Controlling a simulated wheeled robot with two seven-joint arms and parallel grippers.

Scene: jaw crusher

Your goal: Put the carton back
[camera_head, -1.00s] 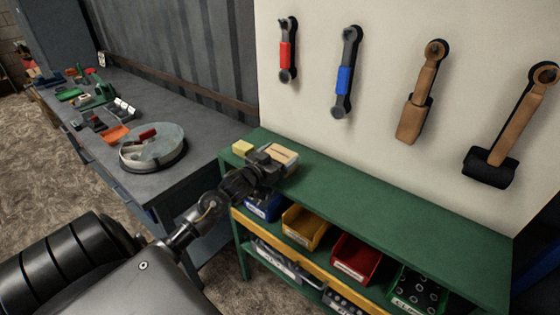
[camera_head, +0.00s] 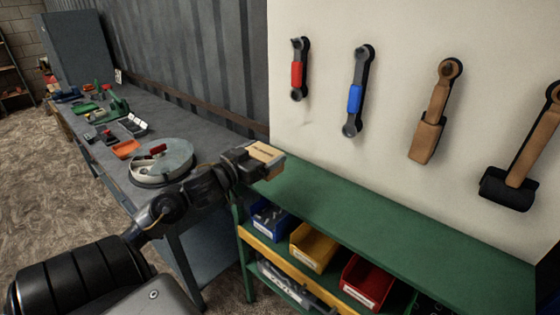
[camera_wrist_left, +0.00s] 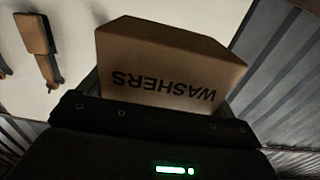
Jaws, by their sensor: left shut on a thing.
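The carton (camera_head: 266,153) is a small tan box, held above the left end of the green shelf unit's top (camera_head: 350,215). In the left wrist view the carton (camera_wrist_left: 165,65) shows the word WASHERS, upside down, and fills the space between the fingers. My left gripper (camera_head: 248,163) is shut on the carton. The arm and gripper hide part of the shelf's left end. My right gripper is not in view.
Blue (camera_head: 270,218), yellow (camera_head: 313,246) and red (camera_head: 366,281) bins sit under the green top. Tools hang on the white board (camera_head: 400,25) behind. A round tray (camera_head: 162,163) stands on the grey bench (camera_head: 195,145). The green top is clear to the right.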

